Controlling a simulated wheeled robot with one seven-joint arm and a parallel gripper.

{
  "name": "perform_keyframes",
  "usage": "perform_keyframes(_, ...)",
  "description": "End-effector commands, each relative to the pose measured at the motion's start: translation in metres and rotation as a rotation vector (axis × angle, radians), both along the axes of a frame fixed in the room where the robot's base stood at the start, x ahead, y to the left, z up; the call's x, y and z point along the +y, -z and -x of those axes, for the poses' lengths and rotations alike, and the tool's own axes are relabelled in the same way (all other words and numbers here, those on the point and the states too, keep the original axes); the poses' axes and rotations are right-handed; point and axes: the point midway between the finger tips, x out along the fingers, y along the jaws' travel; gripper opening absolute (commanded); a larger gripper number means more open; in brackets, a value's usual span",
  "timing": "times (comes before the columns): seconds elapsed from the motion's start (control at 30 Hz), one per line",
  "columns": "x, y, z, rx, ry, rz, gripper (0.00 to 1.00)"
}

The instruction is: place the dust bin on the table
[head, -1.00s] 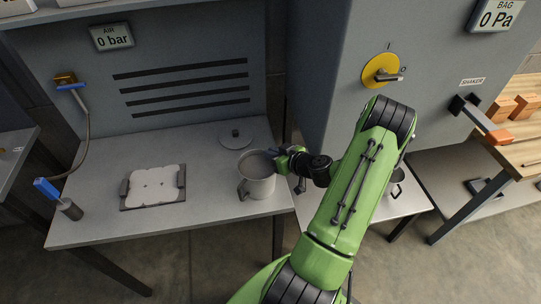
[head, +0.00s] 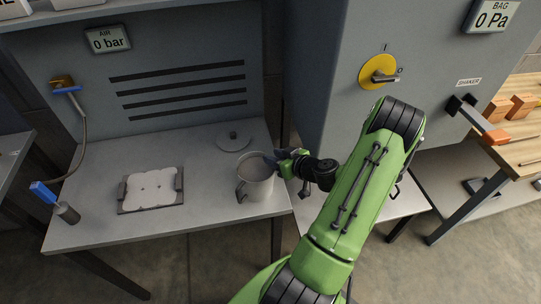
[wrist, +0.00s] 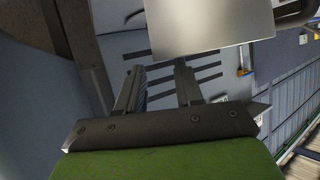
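The dust bin (head: 254,184) is a grey metal can with a side handle, upright at the right end of the grey table (head: 210,195), near its front edge. It appears to rest on the tabletop. My gripper (head: 277,159) is at the bin's upper right, close to its rim. In the wrist view, my gripper's (wrist: 160,76) two fingers are apart, with the wall panel showing between them. The bin (wrist: 208,28) shows there at the top, close to the fingertips. Whether a fingertip touches the rim is unclear.
A round lid (head: 233,143) lies behind the bin. A white pad on a dark plate (head: 150,190) and a blue-handled tool (head: 55,200) are to the left. A grey cabinet (head: 340,90) stands behind my arm. Free tabletop lies between the pad and bin.

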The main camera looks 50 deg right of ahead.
Motion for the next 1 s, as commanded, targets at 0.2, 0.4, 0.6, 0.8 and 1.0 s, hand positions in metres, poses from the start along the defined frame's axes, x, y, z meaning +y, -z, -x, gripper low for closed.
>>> perform_keyframes(0.2, 0.002, -0.025, 0.056, 0.001, 0.007, 0.001, 0.36)
perform_keyframes(0.4, 0.004, -0.039, 0.083, 0.0, 0.003, 0.0, 0.36)
perform_keyframes(0.6, 0.008, -0.042, 0.083, 0.006, -0.014, 0.0, 0.36)
perform_keyframes(0.8, 0.084, -0.064, 0.043, 0.206, -0.277, -0.026, 0.36)
perform_keyframes(1.0, 0.187, -0.103, 0.041, 0.557, -0.444, 0.02, 0.36)
